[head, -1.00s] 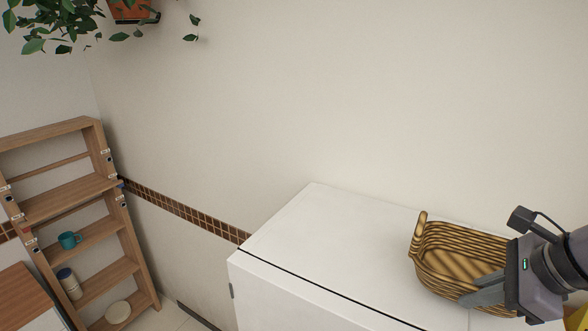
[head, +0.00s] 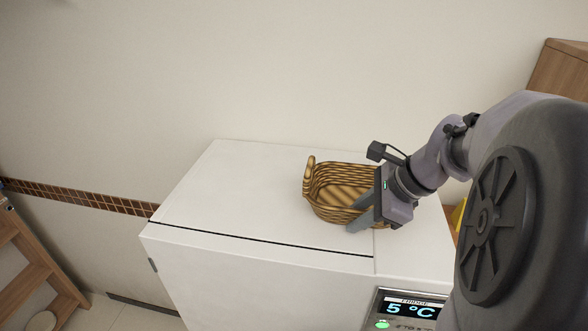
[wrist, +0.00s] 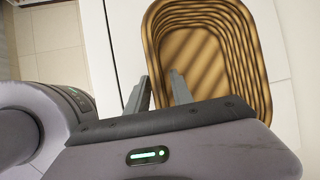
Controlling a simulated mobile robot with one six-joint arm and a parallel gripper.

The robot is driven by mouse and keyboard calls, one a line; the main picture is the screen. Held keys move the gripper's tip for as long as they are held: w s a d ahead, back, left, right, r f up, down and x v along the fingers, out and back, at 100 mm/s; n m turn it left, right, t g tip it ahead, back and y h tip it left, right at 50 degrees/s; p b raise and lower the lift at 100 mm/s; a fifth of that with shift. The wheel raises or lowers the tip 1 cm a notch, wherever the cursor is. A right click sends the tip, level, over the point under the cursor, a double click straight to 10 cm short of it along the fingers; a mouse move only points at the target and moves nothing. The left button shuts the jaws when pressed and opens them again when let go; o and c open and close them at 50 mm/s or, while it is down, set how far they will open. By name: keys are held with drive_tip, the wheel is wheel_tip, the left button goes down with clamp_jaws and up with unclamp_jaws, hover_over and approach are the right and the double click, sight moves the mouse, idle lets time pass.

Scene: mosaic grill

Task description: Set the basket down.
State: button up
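The brown wicker basket (head: 330,208) is upright over the right part of the white fridge top (head: 230,190). I cannot tell whether its base touches the top or hangs just above it. It is also in the wrist view (wrist: 255,50), where its striped inside looks empty. My gripper (head: 361,212) is at the basket's right side, near its front. In the wrist view my gripper (wrist: 159,76) has one finger outside the basket wall and one inside, close together with the rim between them. The basket's far right end is hidden behind my gripper in the head view.
The fridge's lit display (head: 408,309) reads 5 °C at the front right. The fridge top is bare to the left of the basket. A wall (head: 300,70) stands behind. A wooden shelf (head: 30,270) is at the far left, and a wooden cabinet (head: 560,70) at the upper right.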

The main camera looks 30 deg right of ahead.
drive_tip(key=shift+r, duration=0.25)
drive_tip(key=a+p+v, duration=0.1)
drive_tip(key=v, duration=1)
drive_tip(key=s+a+f+n+h, duration=0.1)
drive_tip(key=s+a+f+n, duration=0.25)
drive_tip(key=a+n, duration=0.75)
drive_tip(key=s+a+f+n, duration=0.2)
drive_tip(key=a+f+n, duration=0.2)
drive_tip(key=a+n, duration=0.75)
wheel_tip(320, 180, down, 38)
drive_tip(key=a+m+b, duration=0.2)
drive_tip(key=b, duration=3.6)
drive_tip(key=shift+w+f, duration=0.2)
drive_tip(key=shift+w, duration=0.15)
